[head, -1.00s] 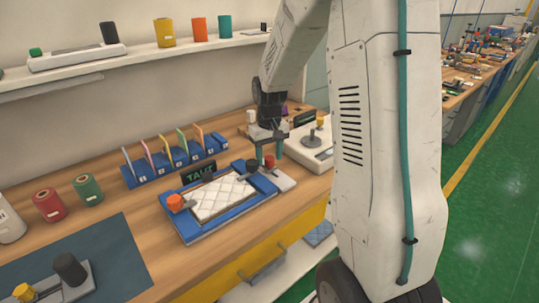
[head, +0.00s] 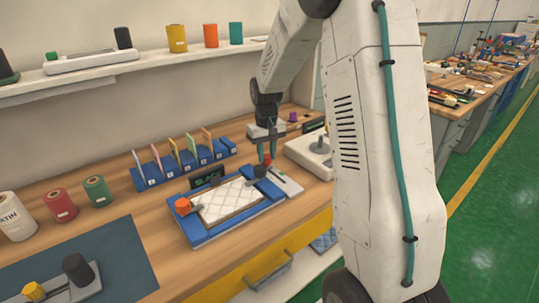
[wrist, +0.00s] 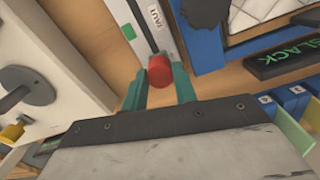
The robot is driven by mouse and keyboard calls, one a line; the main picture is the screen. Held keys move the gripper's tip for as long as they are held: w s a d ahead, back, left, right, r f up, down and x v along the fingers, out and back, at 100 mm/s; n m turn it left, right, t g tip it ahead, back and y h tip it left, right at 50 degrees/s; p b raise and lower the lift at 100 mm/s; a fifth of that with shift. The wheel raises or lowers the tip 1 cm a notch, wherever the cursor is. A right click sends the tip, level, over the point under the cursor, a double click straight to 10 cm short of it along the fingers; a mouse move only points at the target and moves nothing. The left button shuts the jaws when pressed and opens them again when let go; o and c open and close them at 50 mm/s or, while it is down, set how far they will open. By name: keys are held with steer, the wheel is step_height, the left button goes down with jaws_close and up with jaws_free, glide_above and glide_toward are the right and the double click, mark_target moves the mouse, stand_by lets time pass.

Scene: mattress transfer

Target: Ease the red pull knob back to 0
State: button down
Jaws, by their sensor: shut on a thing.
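In the head view my gripper (head: 266,154) points down at the far end of the rail (head: 289,186), with the red knob (head: 267,162) low between the fingers. The blue frame (head: 205,237) beside it holds a white quilted mattress (head: 228,201). A dark sign (wrist: 285,58) reads SLACK in green.
A black knob (head: 260,171) and an orange knob (head: 183,206) stand at the frame's corners. A blue rack (head: 150,183) with coloured cards is behind. A white device with a grey knob (head: 322,146) stands close on the right. Spools (head: 95,190) stand at left.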

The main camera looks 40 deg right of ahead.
mark_target(266, 155)
steer(key=c, duration=1.1)
jaws_free()
steer(key=shift+w, duration=0.3)
steer(key=shift+s, duration=0.1)
step_height(266, 155, up, 8)
steer(key=s+a+r, duration=0.2)
steer(key=s+a, duration=0.3)
steer(key=s, duration=0.6)
steer(key=s+a+r+n+t, duration=0.1)
steer(key=s+a+r, duration=0.2)
steer(key=s+a, duration=0.3)
steer(key=s+a+r, duration=0.3)
steer(key=s+a, duration=0.2)
steer(key=s, duration=1.1)
steer(key=shift+a+n, duration=0.25)
steer(key=shift+n, duration=0.15)
